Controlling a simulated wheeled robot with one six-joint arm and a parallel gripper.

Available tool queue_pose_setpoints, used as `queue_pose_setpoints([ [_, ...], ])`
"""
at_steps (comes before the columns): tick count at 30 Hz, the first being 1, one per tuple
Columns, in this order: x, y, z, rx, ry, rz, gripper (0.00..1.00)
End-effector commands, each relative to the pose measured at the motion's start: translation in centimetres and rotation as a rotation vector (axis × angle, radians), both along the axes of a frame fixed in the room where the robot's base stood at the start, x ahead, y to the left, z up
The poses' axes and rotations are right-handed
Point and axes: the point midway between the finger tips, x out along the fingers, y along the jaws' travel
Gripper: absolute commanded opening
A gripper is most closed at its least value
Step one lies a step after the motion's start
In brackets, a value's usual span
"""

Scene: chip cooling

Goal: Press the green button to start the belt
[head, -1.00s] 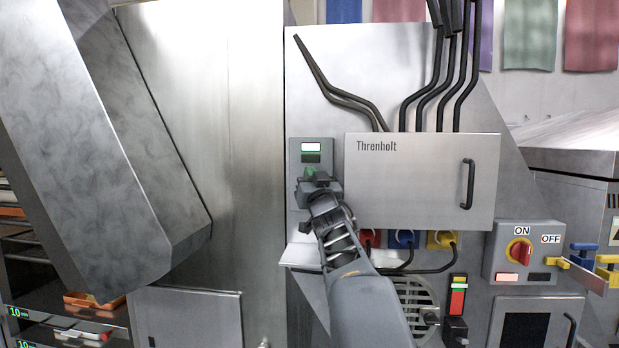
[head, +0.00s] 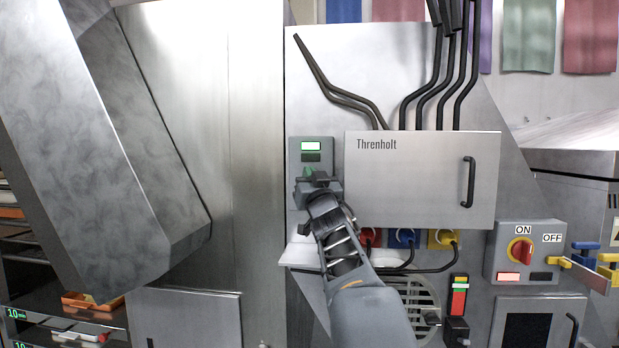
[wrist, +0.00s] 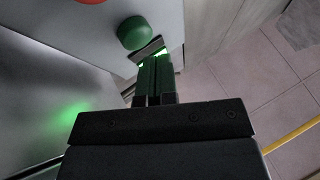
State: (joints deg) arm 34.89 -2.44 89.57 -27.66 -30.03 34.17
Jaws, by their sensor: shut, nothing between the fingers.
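The green button (wrist: 135,33) is a round dome on a grey panel face in the wrist view, just beyond and left of my fingertips. In the head view a bit of green (head: 308,173) shows beside my gripper (head: 318,181), on the small control box left of the Threnholt cabinet. My gripper (wrist: 158,62) is shut and empty, its two fingers side by side and lit green. A bright green glow shows at the tips. I cannot tell whether the fingertips touch the panel. The dome stands out from the panel.
A lit display (head: 311,146) sits above the button. The Threnholt cabinet (head: 420,180) is close on the right, with coloured plugs (head: 404,238) and cables beneath. A red button (wrist: 88,2) shows at the wrist view's top edge. A slanted metal chute (head: 100,140) stands left.

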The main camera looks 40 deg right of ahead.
Motion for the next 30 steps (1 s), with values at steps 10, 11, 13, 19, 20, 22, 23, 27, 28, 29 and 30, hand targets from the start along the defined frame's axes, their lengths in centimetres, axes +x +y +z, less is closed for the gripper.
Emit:
queue_pose_setpoints([
  [10,-2.2,2.1,-0.2,-0.003,-0.002,0.001,0.00],
  [11,-2.4,2.3,-0.2,-0.003,-0.002,0.001,0.00],
  [13,-2.8,2.7,-0.1,-0.002,-0.001,0.001,0.00],
  [19,-3.5,3.4,0.0,-0.002,-0.001,0.000,0.00],
  [20,-3.5,3.4,0.0,-0.001,-0.001,0.001,0.00],
  [22,-3.6,3.5,0.0,-0.001,-0.001,0.001,0.00],
  [23,-3.6,3.5,0.0,0.000,0.000,0.001,0.00],
  [27,-3.6,3.5,0.0,0.000,0.000,0.001,0.00],
  [28,-3.6,3.4,0.0,0.000,0.000,0.001,0.00],
  [29,-3.6,3.4,0.0,0.000,0.000,0.001,0.00],
  [30,-3.6,3.4,0.0,0.000,0.000,0.000,0.00],
])
